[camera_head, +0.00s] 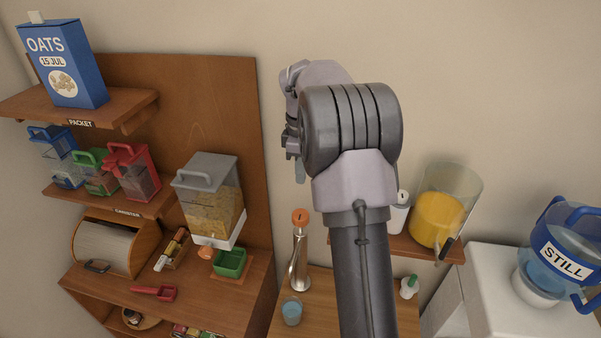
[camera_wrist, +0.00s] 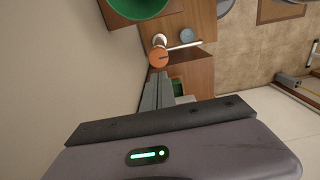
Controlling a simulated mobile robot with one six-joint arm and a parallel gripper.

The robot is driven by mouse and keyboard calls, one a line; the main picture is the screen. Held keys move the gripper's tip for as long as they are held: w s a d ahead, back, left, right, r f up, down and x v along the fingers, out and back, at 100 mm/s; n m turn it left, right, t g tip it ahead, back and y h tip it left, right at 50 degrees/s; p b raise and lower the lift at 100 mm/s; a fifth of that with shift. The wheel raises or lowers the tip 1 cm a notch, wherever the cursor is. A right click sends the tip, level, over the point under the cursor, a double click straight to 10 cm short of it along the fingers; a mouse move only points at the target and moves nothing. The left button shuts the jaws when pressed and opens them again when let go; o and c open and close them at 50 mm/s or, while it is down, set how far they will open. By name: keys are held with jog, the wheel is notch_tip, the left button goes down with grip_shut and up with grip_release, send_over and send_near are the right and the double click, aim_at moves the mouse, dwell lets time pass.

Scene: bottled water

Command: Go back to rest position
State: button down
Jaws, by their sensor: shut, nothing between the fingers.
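My arm rises through the middle of the camera_head view, with its wrist folded over at the top. My gripper (camera_wrist: 158,78) shows in the wrist view as two grey fingers lying together, with nothing between them. In the camera_head view it is mostly hidden behind the wrist. It is raised in front of the bare wall, apart from the shelves. A blue water bottle marked STILL (camera_head: 560,255) sits on a white dispenser (camera_head: 490,285) at the right.
A wooden shelf unit (camera_head: 200,100) at the left holds an oats packet (camera_head: 65,65), canisters and a grain dispenser (camera_head: 210,195). A blue cup (camera_head: 291,311) stands by the steel bottle. A jar of orange contents (camera_head: 440,210) stands on a right shelf. The upper wall is clear.

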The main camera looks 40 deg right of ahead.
jog(key=s+a+f+m+t+b, duration=0.2)
jog(key=s+a+f+m+b, duration=0.25)
jog(key=s+a+b, duration=0.55)
jog(key=s+a+f+m+t+b, duration=0.2)
jog(key=s+a+f+m+b, duration=0.3)
jog(key=a+b, duration=0.8)
jog(key=s+a+f+m+t+y+b, duration=0.1)
jog(key=s+a+f+m+y+b, duration=0.1)
jog(key=s+a+f+b, duration=0.4)
jog(key=s+f+m, duration=0.1)
jog(key=s+f, duration=0.3)
jog(key=f, duration=0.1)
jog(key=shift+s+f+t, duration=0.15)
jog(key=shift+s+t, duration=0.15)
jog(key=shift+t, duration=0.1)
